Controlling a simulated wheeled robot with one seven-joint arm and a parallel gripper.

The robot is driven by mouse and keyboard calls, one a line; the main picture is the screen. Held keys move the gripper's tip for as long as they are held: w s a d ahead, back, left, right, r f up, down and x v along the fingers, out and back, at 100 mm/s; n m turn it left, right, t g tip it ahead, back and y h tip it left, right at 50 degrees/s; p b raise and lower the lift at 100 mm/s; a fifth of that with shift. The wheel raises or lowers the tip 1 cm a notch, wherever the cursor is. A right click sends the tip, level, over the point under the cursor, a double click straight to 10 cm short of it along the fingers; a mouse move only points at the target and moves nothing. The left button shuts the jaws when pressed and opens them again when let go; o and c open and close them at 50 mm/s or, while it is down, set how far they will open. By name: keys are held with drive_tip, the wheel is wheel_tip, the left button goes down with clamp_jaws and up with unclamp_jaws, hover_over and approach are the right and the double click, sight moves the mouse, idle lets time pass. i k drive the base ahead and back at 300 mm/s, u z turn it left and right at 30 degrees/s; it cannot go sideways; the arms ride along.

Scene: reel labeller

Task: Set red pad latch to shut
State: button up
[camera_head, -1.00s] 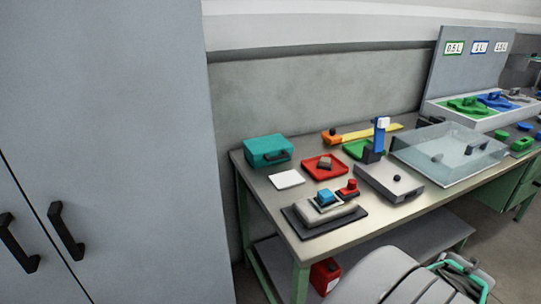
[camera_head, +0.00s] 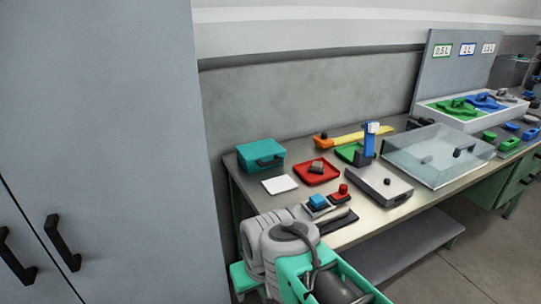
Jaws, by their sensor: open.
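A red square pad (camera_head: 316,171) lies on the workbench, with a small grey-brown block (camera_head: 317,167) on its middle. The block may be its latch; its setting is too small to tell. A separate red knob (camera_head: 343,189) stands on a dark base nearer the front edge, beside a blue block (camera_head: 318,201). I cannot tell whether that red part belongs to the latch. My grey and green arm fills the bottom middle and covers part of the bench's front left corner. No gripper fingertips can be made out in the head view.
A teal case (camera_head: 261,155) and white square (camera_head: 280,184) lie left of the red pad. A grey box (camera_head: 380,186), a blue upright post (camera_head: 369,140) and a clear cover (camera_head: 437,153) stand to its right. A tall grey cabinet (camera_head: 110,130) stands at left.

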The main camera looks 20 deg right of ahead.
sight(343, 193)
drive_tip(key=u, duration=0.55)
drive_tip(key=k, duration=1.25)
drive_tip(key=z, duration=0.3)
drive_tip(key=i, duration=0.65)
drive_tip(key=z, duration=0.65)
drive_tip(key=i, duration=0.95)
drive_tip(key=u, duration=0.4)
